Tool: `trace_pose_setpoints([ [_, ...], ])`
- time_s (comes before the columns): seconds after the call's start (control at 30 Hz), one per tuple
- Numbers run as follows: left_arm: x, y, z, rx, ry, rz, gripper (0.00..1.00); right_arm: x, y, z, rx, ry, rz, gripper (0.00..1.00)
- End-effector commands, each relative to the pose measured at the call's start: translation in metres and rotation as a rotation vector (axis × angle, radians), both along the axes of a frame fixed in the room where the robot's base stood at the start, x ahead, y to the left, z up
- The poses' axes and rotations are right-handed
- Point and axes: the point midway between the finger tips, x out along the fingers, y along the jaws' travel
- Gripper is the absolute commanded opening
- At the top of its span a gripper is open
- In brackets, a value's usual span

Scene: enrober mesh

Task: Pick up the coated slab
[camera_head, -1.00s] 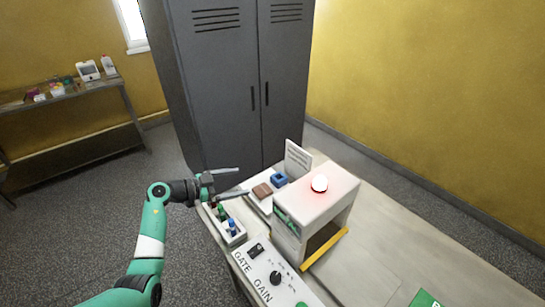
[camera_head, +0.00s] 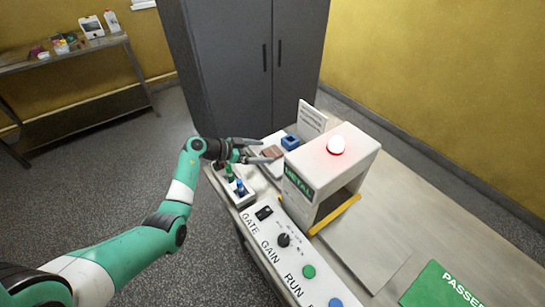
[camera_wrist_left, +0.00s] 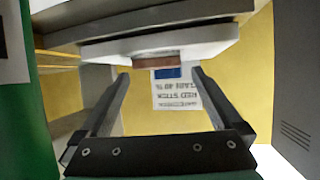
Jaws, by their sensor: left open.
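The coated slab (camera_head: 273,152), a flat brown block, lies on a white infeed plate (camera_head: 263,169) to the left of the metal detector. My left gripper (camera_head: 266,151) is open, with its fingertips beside the slab's left end. In the left wrist view the slab (camera_wrist_left: 155,62) shows as a thin brown edge on the white plate, between and beyond the open fingers (camera_wrist_left: 161,73). I cannot tell whether either finger touches it. My right gripper is not in view.
A blue block (camera_head: 290,142) sits just behind the slab, with a printed sign (camera_head: 312,118) behind it. The white detector housing (camera_head: 330,165) with a lit dome stands to the right. A tray with small bottles (camera_head: 240,190) and a control panel (camera_head: 285,245) lie in front.

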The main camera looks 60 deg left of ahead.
Motion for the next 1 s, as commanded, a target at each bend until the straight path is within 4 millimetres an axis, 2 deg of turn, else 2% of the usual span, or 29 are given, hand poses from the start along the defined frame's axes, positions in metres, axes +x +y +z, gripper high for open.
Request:
trace_pose_setpoints([
  [0.03,0.01,-0.002,-0.012,0.001,0.001,-0.004,1.0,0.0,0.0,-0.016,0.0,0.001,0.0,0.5],
  [0.1,0.019,-0.002,-0.015,0.001,0.001,-0.003,1.0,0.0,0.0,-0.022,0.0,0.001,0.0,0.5],
  [0.2,0.027,-0.002,-0.016,0.001,0.001,-0.001,1.0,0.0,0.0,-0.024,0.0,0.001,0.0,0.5],
  [0.4,0.027,-0.002,-0.013,0.001,0.0,0.0,1.0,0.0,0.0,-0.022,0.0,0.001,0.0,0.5],
  [0.47,0.027,-0.002,-0.013,0.001,0.0,0.0,0.91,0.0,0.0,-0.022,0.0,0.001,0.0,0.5],
  [0.83,0.027,-0.002,-0.014,0.001,0.001,0.0,0.24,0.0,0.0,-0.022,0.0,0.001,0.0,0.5],
  [0.93,0.027,-0.002,-0.013,0.001,0.0,0.0,0.21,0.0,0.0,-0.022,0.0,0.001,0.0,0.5],
  [0.97,0.027,-0.002,-0.013,0.001,0.0,0.0,0.1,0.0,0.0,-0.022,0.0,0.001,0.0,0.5],
  [1.0,0.027,-0.002,-0.013,0.001,0.0,0.0,0.1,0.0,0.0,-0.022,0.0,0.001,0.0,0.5],
])
